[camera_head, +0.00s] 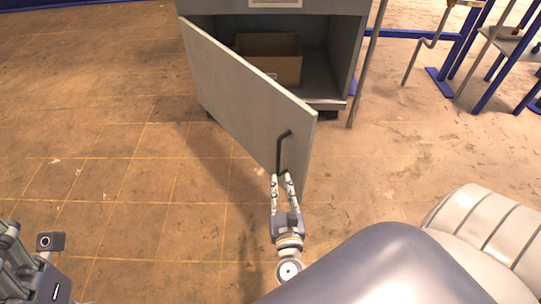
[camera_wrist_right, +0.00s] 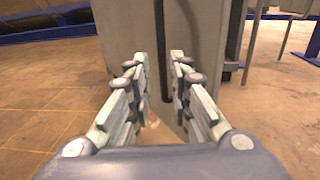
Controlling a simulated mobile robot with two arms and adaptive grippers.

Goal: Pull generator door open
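The grey generator door (camera_head: 240,95) stands swung open from the left side of the cabinet (camera_head: 345,60). Its dark bar handle (camera_head: 283,152) is upright near the free edge. My right gripper (camera_head: 282,178) is at the handle's lower end. In the right wrist view, its fingertips (camera_wrist_right: 161,56) are apart, with the handle (camera_wrist_right: 160,30) showing in the gap between them; contact cannot be told.
A brown open box (camera_head: 268,58) sits inside the cabinet. A thin pole (camera_head: 367,65) stands right of the cabinet. Blue-legged frames (camera_head: 470,50) stand at the upper right. The tiled floor (camera_head: 120,180) left of the door is clear.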

